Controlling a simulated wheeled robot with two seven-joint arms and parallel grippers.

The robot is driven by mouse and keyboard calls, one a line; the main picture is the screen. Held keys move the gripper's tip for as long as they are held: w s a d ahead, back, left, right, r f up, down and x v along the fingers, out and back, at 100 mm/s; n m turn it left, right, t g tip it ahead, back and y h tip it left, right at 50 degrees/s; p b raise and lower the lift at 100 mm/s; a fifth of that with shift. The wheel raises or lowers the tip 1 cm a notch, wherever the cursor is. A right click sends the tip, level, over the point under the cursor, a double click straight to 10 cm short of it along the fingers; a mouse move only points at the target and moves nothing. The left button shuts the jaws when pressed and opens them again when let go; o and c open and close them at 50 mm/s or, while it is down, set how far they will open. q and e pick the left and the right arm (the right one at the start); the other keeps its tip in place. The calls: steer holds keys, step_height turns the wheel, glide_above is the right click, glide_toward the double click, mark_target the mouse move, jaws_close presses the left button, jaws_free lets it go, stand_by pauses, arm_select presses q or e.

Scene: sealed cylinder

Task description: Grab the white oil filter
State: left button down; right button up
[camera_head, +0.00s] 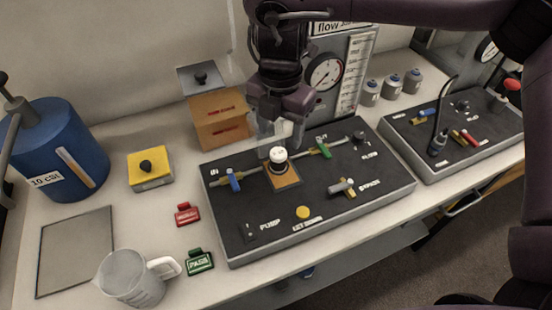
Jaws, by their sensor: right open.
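The white oil filter (278,157) is a small white cap-like cylinder with a dark band below it. It stands upright on a tan square plate (284,177) on the black panel. My right gripper (274,138) points down from above, its pale fingers open around or just above the filter; I cannot tell if they touch it. The fingers partly cover the filter's top and the panel behind. My left gripper is not in view.
The black panel (240,207) carries a blue-handled valve (234,181) and a green-handled valve (324,148) beside the filter. An orange box (219,118) and a pressure gauge (324,73) stand behind. A measuring jug (130,278) and a blue drum (60,150) are left.

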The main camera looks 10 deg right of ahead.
mark_target(278, 153)
steer(key=f, duration=0.1)
steer(key=w+f, duration=0.1)
steer(key=shift+w+f, duration=0.3)
steer(key=shift+f, duration=0.1)
steer(key=shift+s+f, duration=0.25)
steer(key=shift+f, duration=0.5)
step_height(278, 153, down, 5)
steer(key=shift+p, duration=0.3)
steer(key=c, duration=1.1)
